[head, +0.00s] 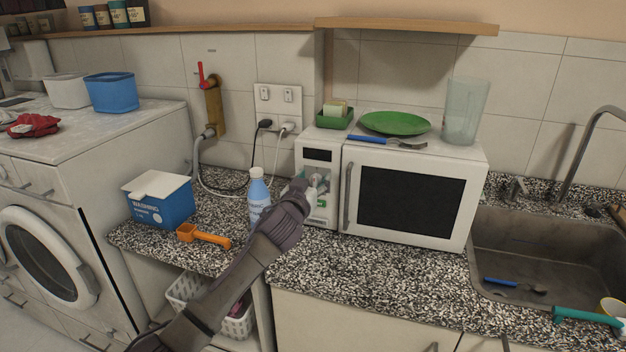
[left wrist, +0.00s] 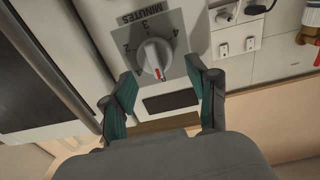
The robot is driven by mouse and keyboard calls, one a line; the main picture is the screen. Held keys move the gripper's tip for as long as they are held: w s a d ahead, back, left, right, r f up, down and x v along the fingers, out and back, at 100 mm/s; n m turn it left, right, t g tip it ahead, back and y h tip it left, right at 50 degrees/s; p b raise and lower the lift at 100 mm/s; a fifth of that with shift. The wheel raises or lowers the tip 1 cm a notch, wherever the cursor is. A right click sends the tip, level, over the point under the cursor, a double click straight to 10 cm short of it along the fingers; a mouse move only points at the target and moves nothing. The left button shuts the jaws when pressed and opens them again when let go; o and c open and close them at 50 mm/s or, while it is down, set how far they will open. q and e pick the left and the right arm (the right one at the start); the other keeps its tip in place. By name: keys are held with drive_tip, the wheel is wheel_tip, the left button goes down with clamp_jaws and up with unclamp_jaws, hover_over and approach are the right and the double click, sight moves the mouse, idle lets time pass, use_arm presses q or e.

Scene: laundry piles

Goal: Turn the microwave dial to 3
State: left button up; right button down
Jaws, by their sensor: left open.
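The white microwave (head: 326,217) stands on the speckled counter with its door closed. Its round dial (left wrist: 152,55) shows in the left wrist view on a grey panel marked MINUTES with numbers around it. The dial's red mark points to the lower side of the picture, away from the word MINUTES. My left gripper (left wrist: 162,79) is open, with its two teal fingers on either side of the dial's lower part. I cannot tell whether they touch it. In the head view my left gripper (head: 312,184) is at the microwave's control panel and hides much of the dial.
A blue-white bottle (head: 258,190) stands close beside my left arm. A blue washing box (head: 160,205) and orange scoop (head: 205,237) lie left of it. A green plate (head: 395,123), fork (head: 385,141) and clear cup (head: 465,112) are on the microwave. The sink (head: 540,262) is right.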

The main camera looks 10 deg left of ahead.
use_arm(q)
clamp_jaws()
